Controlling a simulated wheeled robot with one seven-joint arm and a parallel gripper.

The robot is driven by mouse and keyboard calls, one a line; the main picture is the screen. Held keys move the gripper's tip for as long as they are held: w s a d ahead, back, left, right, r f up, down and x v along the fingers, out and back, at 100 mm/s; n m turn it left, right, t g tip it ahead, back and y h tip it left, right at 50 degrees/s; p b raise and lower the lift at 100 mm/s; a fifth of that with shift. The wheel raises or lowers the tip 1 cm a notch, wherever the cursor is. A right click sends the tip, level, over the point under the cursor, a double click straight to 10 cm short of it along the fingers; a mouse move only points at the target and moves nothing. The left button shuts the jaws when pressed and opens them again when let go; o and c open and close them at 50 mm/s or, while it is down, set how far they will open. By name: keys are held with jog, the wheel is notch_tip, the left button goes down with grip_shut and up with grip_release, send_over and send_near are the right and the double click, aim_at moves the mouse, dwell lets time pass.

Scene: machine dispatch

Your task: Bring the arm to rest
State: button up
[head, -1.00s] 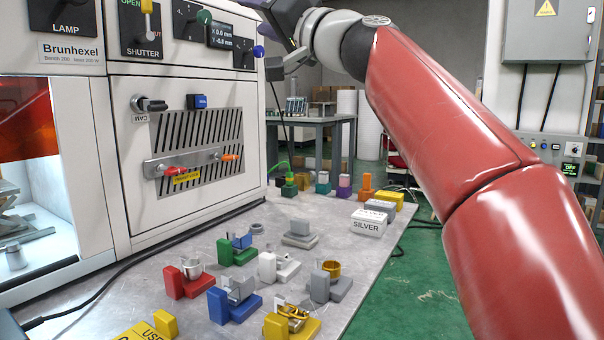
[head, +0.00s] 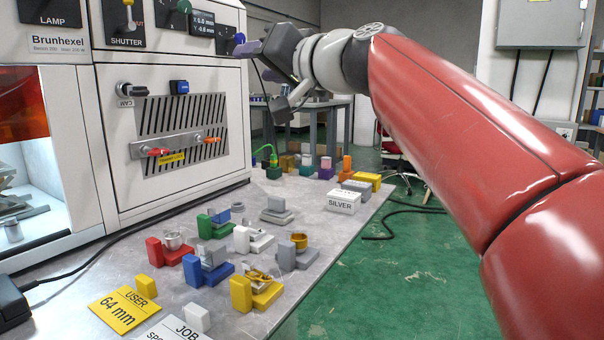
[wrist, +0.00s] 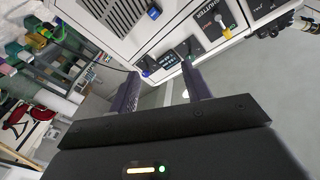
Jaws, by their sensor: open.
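My red arm (head: 470,120) reaches in from the right of the head view, bent up and over the bench's right side. My gripper (head: 256,72) hangs at its end, beside the right edge of the machine front and above the bench. In the wrist view my gripper (wrist: 158,80) shows two dark fingers standing apart, with nothing between them. The machine's knob panel and display (wrist: 170,60) lie beyond the fingertips. I cannot tell the exact gap to the panel.
The white Brunhexel machine (head: 110,165) stands at left. The bench (head: 110,265) carries several coloured holders, a SILVER box (head: 343,201), a yellow USER card (head: 125,309) and a JOB card (head: 175,330). Another table (head: 340,105) stands behind.

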jog(key=s+d+f+m+g+h, duration=0.1)
jog(key=s+d+f+h, duration=0.3)
jog(key=f, duration=1)
jog(key=s+d+f+g+h+p, duration=0.1)
jog(key=s+d+f+g+h, duration=0.3)
jog(key=s+d+f, duration=0.6)
jog(key=s+d+f+m+g+h, duration=0.1)
jog(key=s+d+f+h, duration=0.4)
jog(key=f, duration=1.5)
jog(key=s+d+g, duration=0.1)
jog(key=s+d, duration=0.1)
jog(key=s, duration=0.3)
jog(key=shift+d+f+m, duration=0.25)
jog(key=shift+d+m, duration=0.05)
